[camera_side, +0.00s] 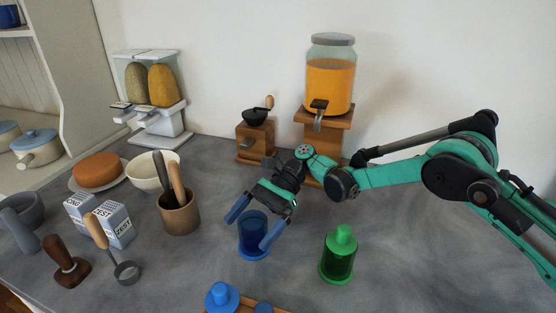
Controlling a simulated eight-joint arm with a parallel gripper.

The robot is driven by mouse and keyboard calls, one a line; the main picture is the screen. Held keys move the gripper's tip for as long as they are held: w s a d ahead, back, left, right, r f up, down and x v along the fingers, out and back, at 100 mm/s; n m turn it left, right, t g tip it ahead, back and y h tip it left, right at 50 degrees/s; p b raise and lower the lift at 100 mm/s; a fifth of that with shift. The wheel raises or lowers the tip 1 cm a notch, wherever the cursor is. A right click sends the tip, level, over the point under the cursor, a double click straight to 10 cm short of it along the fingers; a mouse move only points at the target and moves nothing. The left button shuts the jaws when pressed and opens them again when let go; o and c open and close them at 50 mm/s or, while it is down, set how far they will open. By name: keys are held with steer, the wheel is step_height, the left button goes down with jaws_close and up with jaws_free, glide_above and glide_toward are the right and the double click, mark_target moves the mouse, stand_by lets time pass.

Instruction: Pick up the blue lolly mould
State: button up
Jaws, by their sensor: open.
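The blue lolly mould (253,225) looks like a dark blue, see-through cup on a wider round base. It stands upright on the grey counter in the middle of the side view. My gripper (247,233) is open, pointing down toward the mould. In the picture its two blue fingers lie to either side of the mould, the right one crossing in front of its edge. Part of the mould is hidden by the gripper. I cannot tell whether the fingers touch it.
A green mould (340,258) with a knobbed top stands to the right. A blue knobbed piece (222,298) is by a wooden board (277,310) at the front. A wooden utensil pot (180,214) stands left, a grinder (255,140) and juice dispenser (331,80) behind.

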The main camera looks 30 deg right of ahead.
steer(key=shift+x, duration=0.9)
steer(key=c, duration=1.4)
steer(key=shift+r, duration=0.1)
steer(key=shift+r, duration=0.15)
